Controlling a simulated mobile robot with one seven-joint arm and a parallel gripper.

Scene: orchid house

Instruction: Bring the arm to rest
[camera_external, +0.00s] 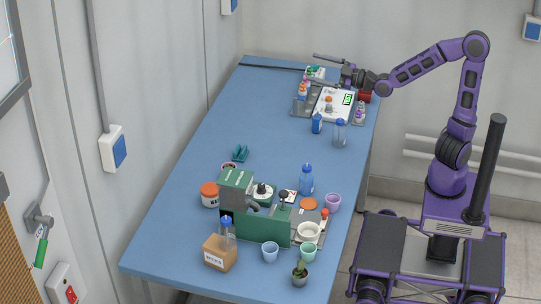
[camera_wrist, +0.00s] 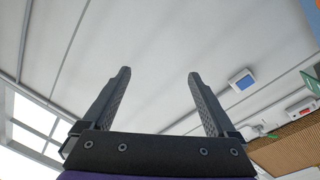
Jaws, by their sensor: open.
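My gripper (camera_wrist: 159,75) shows in the wrist view with its two dark fingers wide apart and nothing between them.
A green box (camera_external: 262,230), cups, pots and a cardboard box (camera_external: 220,253) crowd the near end. The table's middle is mostly clear. Walls stand left and behind.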

